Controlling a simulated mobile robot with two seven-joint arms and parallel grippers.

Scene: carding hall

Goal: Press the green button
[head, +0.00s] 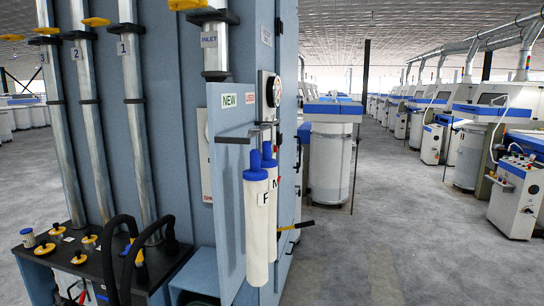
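I cannot make out a green button in the head view. The nearest tall blue-grey cabinet (168,110) fills the left half, and no green button shows on its visible faces. A control cabinet (516,196) at the right edge carries small coloured controls, too small to tell apart. The only clear green nearby is the lettering of the NEW label (229,100) on the cabinet's projecting panel (228,200). Neither of my grippers is in view.
Two white cylinders with blue caps (257,220) hang on the panel. A round gauge (271,90) and a yellow-handled lever (297,226) stick out behind it. Black hoses rise from a dark shelf (70,262). Grey floor (400,240) lies clear towards the machine rows.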

